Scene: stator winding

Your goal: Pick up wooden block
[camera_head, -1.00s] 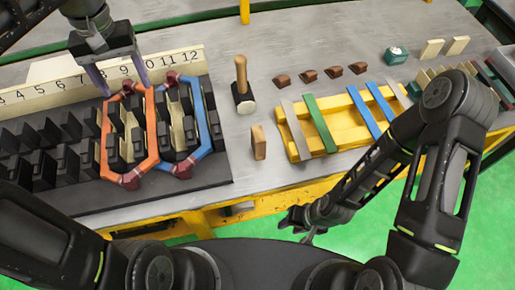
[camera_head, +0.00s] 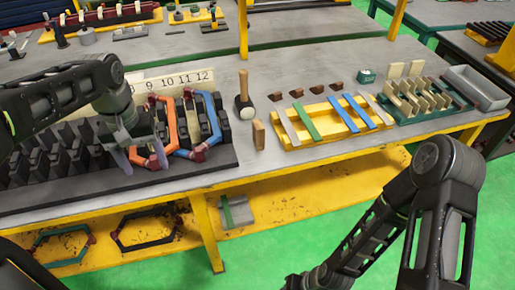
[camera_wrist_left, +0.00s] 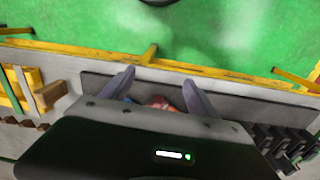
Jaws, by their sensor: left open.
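A small tan wooden block (camera_head: 258,133) stands upright on the grey table, just right of the mallet (camera_head: 244,105). A tan block that looks like the same one also shows at the left of the left wrist view (camera_wrist_left: 52,93). My left gripper (camera_head: 138,160) is open and empty, fingers pointing down. It is over the black slotted stator, near the orange coil (camera_head: 163,130), well left of the block and apart from it. In the left wrist view both fingers (camera_wrist_left: 159,80) are spread. My right arm's end is at the bottom edge, its jaws not clear.
A blue coil (camera_head: 211,120) sits beside the orange one. A yellow tray (camera_head: 315,133) with coloured strips lies right of the block. Several brown wedges (camera_head: 297,93) lie behind it. A rack of wooden pieces (camera_head: 440,105) and a grey bin (camera_head: 480,88) are at right.

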